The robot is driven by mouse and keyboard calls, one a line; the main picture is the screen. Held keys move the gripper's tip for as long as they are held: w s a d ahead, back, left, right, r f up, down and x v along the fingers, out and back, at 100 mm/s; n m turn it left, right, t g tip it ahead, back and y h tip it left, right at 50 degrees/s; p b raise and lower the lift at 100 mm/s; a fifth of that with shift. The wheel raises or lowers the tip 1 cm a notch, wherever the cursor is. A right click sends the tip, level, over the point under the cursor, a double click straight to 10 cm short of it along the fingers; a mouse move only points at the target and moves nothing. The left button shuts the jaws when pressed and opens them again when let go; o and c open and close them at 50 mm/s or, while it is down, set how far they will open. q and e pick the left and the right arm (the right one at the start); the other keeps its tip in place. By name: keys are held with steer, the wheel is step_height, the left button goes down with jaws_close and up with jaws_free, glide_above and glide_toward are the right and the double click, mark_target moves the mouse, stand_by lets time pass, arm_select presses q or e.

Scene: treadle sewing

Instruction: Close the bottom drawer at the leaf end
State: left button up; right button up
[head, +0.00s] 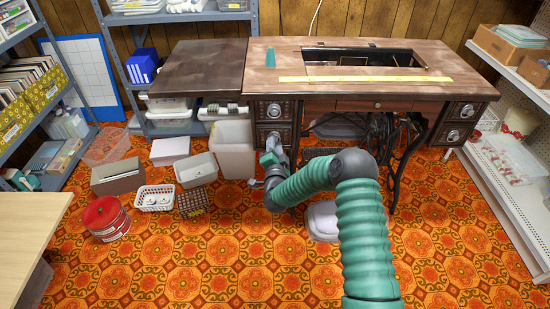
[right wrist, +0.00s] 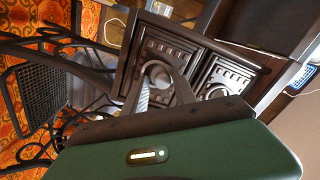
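The sewing cabinet (head: 400,88) has two dark carved drawers stacked under the leaf end. The bottom drawer (head: 262,134) has a round metal knob; in the right wrist view this drawer (right wrist: 135,75) is the nearer, left one, and the top drawer (right wrist: 222,73) is to its right. My right gripper (head: 270,160) is low in front of the bottom drawer. In the right wrist view its fingers (right wrist: 158,75) stand apart, with the knob showing between them; contact is unclear. How far the drawer stands out is hard to tell.
The dark leaf (head: 200,75) extends left of the cabinet. A pale bin (head: 236,150), a white basket (head: 155,198) and a red tub (head: 106,218) stand on the floor to the left. The iron treadle stand (right wrist: 45,95) is beside the drawers. The patterned floor in front is mostly clear.

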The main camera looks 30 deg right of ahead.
steer(key=p+v, duration=0.5)
steer(key=v, duration=1)
steer(key=shift+s, duration=0.3)
steer(key=a+n+g+y, duration=0.4)
steer(key=a+n+y, duration=0.5)
steer(key=a+n, duration=0.2)
steer(key=s+a+r+n+g, duration=0.2)
steer(key=s+n+g, duration=0.15)
steer(key=s, duration=0.75)
steer(key=s+a+r+n+g, duration=0.25)
steer(key=s+g, duration=0.25)
steer(key=s, duration=0.5)
steer(key=w+p+v, duration=0.2)
steer(key=p+v, duration=0.9)
steer(key=w+d+r+p+v, duration=0.1)
steer(key=w+p+v, duration=0.2)
steer(key=p+v, duration=0.8)
steer(key=w+r+p+v, duration=0.1)
steer(key=w+p+v, duration=0.2)
steer(key=p+v, duration=0.8)
steer(key=shift+d+r+n+y+p, duration=0.35)
steer(key=shift+d+p, duration=0.45)
steer(key=shift+p, duration=0.35)
